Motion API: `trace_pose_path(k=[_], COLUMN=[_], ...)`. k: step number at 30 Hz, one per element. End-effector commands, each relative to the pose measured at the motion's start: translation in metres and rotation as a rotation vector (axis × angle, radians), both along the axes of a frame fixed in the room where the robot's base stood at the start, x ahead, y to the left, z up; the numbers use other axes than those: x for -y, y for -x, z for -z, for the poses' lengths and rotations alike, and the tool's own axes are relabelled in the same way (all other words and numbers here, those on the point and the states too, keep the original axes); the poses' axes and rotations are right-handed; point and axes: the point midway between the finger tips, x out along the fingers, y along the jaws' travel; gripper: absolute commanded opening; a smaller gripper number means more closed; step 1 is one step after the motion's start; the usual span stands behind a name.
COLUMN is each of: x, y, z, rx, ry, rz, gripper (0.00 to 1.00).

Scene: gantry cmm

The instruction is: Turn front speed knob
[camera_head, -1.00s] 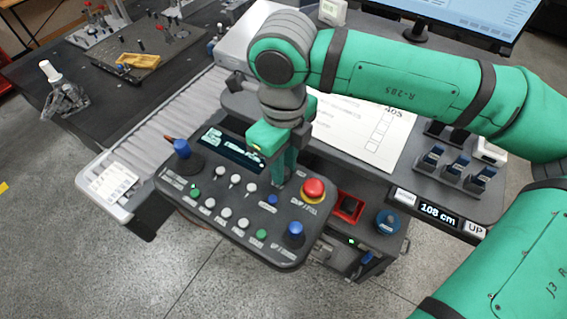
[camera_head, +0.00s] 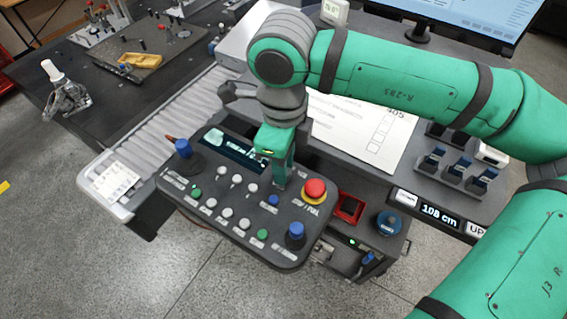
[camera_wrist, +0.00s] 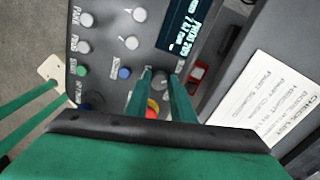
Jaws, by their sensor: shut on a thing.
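The dark grey control panel (camera_head: 181,192) carries a lit display, several buttons and two blue-topped joysticks. My gripper (camera_head: 279,184) points down onto the panel between the display and the red stop button. In the wrist view my gripper's two green fingers (camera_wrist: 160,75) are close together and shut on a small dark knob (camera_wrist: 159,80), taken to be the speed knob. The fingers hide most of it, and its pointer and label cannot be read. In the head view the knob is hidden behind the fingers.
The red stop button (camera_head: 315,189) on its yellow ring is just right of my fingers. The joysticks (camera_head: 183,149) rise at the panel's left and front corners (camera_head: 296,230). A paper checklist (camera_head: 360,130) lies behind. A small red tray (camera_head: 349,207) is to the right.

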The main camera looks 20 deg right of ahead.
Motion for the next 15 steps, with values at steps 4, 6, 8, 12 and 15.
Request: trace_pose_path(k=[4, 6, 8, 12, 15], x=[0.0009, 0.0016, 0.0020, 0.0027, 0.0027], y=[-0.0015, -0.0008, -0.0003, 0.0005, 0.0006], z=[-0.0012, -0.0010, -0.0007, -0.0004, -0.0017], rx=[0.007, 0.007, 0.005, 0.003, 0.003], ry=[-0.006, -0.005, -0.005, -0.004, -0.003], rz=[0.006, 0.007, 0.007, 0.009, 0.008], gripper=[0.31, 0.40, 0.40, 0.40, 0.40])
